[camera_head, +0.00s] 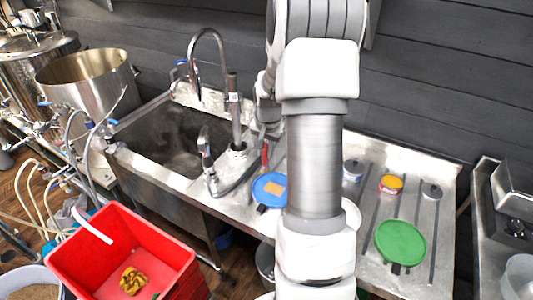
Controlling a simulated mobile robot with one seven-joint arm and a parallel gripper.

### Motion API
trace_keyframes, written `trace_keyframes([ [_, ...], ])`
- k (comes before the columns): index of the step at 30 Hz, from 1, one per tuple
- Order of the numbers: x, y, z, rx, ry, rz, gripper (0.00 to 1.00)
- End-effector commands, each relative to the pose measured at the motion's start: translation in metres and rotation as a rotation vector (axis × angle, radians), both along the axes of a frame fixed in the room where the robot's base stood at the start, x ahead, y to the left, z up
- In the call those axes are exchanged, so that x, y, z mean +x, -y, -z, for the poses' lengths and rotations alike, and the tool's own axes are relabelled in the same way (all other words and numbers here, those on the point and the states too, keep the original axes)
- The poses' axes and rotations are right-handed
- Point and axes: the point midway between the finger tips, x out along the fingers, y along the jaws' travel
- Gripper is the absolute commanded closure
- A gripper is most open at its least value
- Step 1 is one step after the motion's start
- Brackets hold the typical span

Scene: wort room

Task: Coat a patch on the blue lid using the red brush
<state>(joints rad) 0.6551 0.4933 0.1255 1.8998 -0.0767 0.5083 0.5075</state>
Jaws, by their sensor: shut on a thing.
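The blue lid (262,198) lies flat on the steel drainboard, just right of the sink. A small tan-orange patch (275,188) shows on its upper face. The red brush (265,155) stands roughly upright above the far edge of the blue lid, and only its red part shows. My gripper (266,138) is shut on the brush, partly hidden behind my arm. I cannot tell whether the brush's lower end touches the lid.
A tap (235,125) and hose stand close left of my gripper. A green lid (401,242), a yellow-topped tin (391,183) and a white-blue tin (353,170) are on the drainboard to the right. A red crate (125,250) is at front left. My arm hides the drainboard's middle.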

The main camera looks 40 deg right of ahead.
Motion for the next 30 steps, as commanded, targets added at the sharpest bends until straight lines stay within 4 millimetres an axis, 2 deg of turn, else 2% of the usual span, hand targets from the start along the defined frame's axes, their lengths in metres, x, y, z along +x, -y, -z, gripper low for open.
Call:
trace_keyframes([
  [1,0.001,0.0,-0.008,-0.001,0.001,-0.001,1.0],
  [6,0.003,-0.001,-0.02,-0.002,0.001,-0.004,1.0],
  [24,0.003,-0.002,-0.02,0.0,0.0,-0.004,1.0],
  [27,0.004,-0.011,-0.018,0.001,-0.001,-0.035,1.0],
  [29,0.006,-0.024,-0.014,0.004,-0.005,-0.082,1.0],
  [30,0.009,-0.037,-0.012,0.004,-0.005,-0.126,1.0],
])
